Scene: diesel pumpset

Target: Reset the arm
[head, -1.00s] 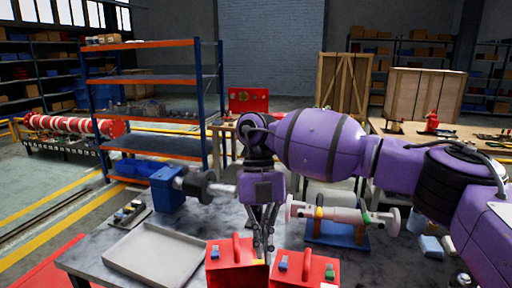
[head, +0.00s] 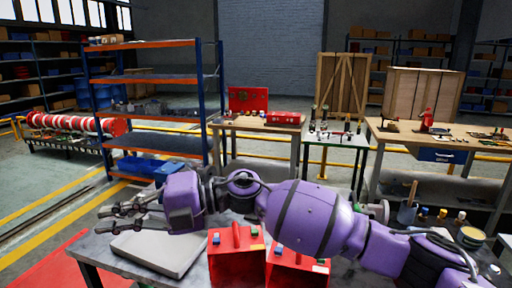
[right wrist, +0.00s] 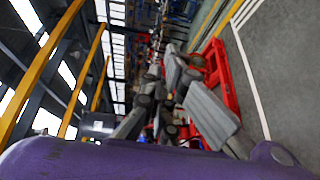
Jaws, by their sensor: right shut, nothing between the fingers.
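My purple right arm reaches in from the right across the head view, low over the grey workbench (head: 95,250). My left gripper is in neither view.
Two red boxes with handles, one at the left (head: 236,262) and one at the right (head: 296,270), stand below my forearm, which hides part of the bench. A blue-and-orange shelf rack (head: 150,110) stands behind. Side tables (head: 435,140) stand at the right.

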